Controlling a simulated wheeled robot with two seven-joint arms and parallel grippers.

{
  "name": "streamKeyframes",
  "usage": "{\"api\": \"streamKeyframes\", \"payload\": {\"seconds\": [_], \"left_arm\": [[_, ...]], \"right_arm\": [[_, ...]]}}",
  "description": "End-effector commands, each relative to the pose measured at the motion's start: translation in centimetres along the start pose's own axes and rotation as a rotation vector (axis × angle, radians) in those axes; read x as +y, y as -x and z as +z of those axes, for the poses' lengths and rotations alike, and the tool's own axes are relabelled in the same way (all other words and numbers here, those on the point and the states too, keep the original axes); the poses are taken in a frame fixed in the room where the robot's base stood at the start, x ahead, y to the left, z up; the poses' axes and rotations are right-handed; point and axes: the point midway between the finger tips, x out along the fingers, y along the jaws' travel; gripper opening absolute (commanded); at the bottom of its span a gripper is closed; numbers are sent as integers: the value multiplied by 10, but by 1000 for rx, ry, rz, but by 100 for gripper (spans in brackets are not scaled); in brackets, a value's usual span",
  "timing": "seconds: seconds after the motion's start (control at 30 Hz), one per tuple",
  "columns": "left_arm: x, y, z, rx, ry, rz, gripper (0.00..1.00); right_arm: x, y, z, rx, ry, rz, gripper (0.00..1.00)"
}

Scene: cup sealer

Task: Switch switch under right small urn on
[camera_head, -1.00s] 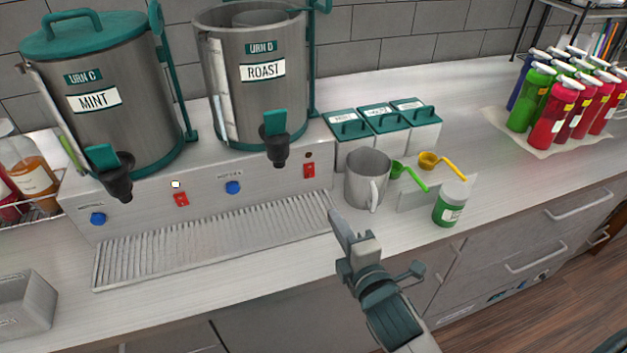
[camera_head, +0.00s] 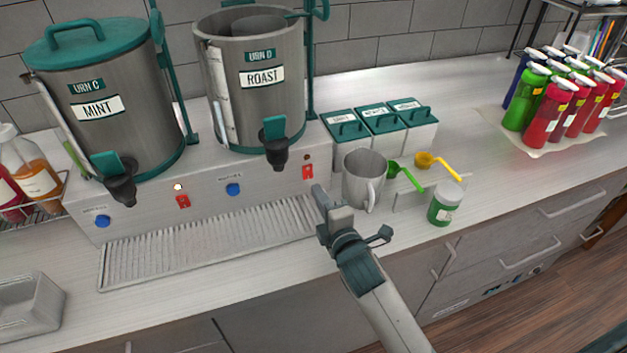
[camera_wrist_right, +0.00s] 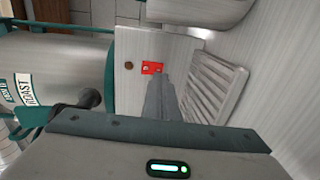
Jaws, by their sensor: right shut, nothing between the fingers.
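The right small urn (camera_head: 255,85), labelled URN D ROAST, stands on the metal base. Below it, on the base's front panel, is a red switch (camera_head: 308,172) with a dark round lamp above it. The switch also shows in the wrist view (camera_wrist_right: 152,67), just beyond the fingertips, partly overlapped by them. My right gripper (camera_head: 318,193) is shut and empty, its fingertips just below the switch in the head view. Whether they touch it cannot be told. My left gripper is not in view.
The left urn (camera_head: 108,105), labelled MINT, has another red switch (camera_head: 183,201) under a lit lamp. A grey mug (camera_head: 360,180) stands close to the right of my gripper. A ribbed drip tray (camera_head: 205,243) lies below the panel. Blue knobs sit beside both switches.

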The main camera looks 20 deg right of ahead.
Motion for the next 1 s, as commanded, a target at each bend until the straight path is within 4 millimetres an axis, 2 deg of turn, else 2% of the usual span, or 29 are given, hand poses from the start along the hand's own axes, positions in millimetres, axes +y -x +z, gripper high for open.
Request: {"api": "streamKeyframes", "payload": {"seconds": [0.1, 0.33, 0.83, 1.0], "left_arm": [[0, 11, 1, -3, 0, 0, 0], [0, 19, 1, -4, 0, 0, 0], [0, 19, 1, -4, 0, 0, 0], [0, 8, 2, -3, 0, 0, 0]], "right_arm": [[3, -18, 0, 0, -2, -1, 0], [2, -38, 0, 0, 0, 0, 0], [-1, -42, 0, 0, -1, 1, 0], [-5, -46, 0, -1, -1, 24, 0]]}}
